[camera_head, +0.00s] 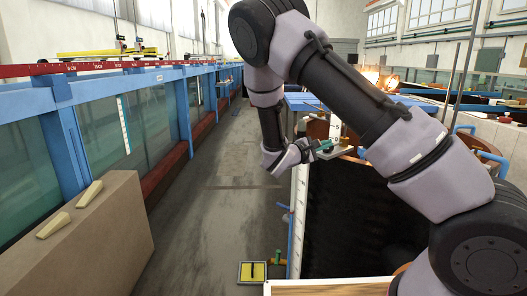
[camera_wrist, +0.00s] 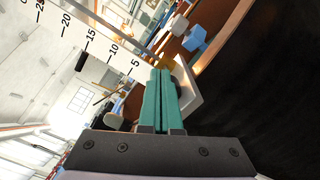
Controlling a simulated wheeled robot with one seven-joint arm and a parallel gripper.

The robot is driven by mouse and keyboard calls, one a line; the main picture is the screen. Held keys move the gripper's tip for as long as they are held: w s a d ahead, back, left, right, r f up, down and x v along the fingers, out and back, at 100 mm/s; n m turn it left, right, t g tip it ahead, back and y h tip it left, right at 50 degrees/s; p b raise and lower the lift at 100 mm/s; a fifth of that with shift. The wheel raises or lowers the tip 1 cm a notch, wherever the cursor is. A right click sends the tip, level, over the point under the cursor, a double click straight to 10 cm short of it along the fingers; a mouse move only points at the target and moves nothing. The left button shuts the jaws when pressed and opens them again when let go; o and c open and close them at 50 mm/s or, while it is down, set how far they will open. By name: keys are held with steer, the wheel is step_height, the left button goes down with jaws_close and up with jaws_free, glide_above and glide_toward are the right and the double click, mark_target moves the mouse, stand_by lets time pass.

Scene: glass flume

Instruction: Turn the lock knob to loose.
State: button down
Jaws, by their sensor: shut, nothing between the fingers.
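My gripper (camera_head: 318,146) is at the end of my arm, above the edge of the dark tank at the middle right of the head view. In the wrist view its two green fingers (camera_wrist: 161,76) lie together, shut and empty. A small dark rounded part (camera_head: 344,142) stands just right of the fingertips in the head view and may be the lock knob. In the wrist view a pale bracket (camera_wrist: 188,88) is beside and partly behind the fingers. I cannot make out the knob's setting or whether the fingers touch it.
A white numbered scale (camera_wrist: 100,50) runs close by the fingertips in the wrist view. A blue-framed glass flume (camera_head: 75,130) lines the left. A tan box (camera_head: 105,235) with two yellow wedges stands in front of it.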

steer(key=shift+s+r, duration=0.15)
steer(key=shift+r, duration=0.05)
steer(key=shift+v, duration=2.85)
steer(key=shift+s, duration=0.1)
